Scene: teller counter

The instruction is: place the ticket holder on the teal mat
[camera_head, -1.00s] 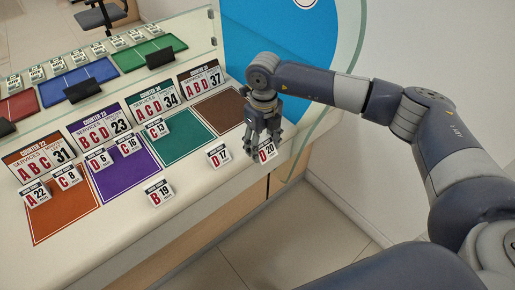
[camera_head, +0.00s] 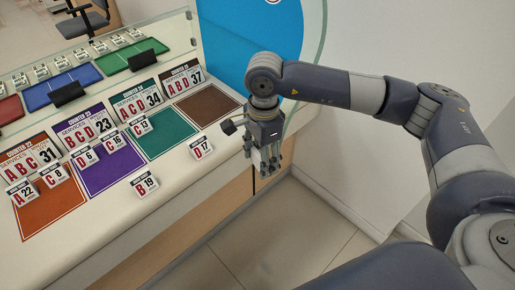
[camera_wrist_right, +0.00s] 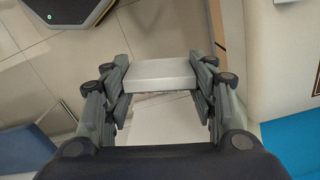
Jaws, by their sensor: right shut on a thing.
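My right gripper (camera_head: 265,167) points down just beyond the counter's front edge, right of the mats. In the wrist view it is shut on a white ticket holder (camera_wrist_right: 160,76), whose printed face is not readable there. The fingers hide this holder in the head view. Ticket holder D 17 (camera_head: 201,148) stands on bare counter near the front edge. My left gripper is not in view.
Ticket holder B 19 (camera_head: 144,185) stands in front of the purple mat (camera_head: 108,174). Several holders stand by the orange mat (camera_head: 50,214) and purple mat. The brown mat (camera_head: 208,104) is clear. Counter signs (camera_head: 183,80) line the mats' back edges.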

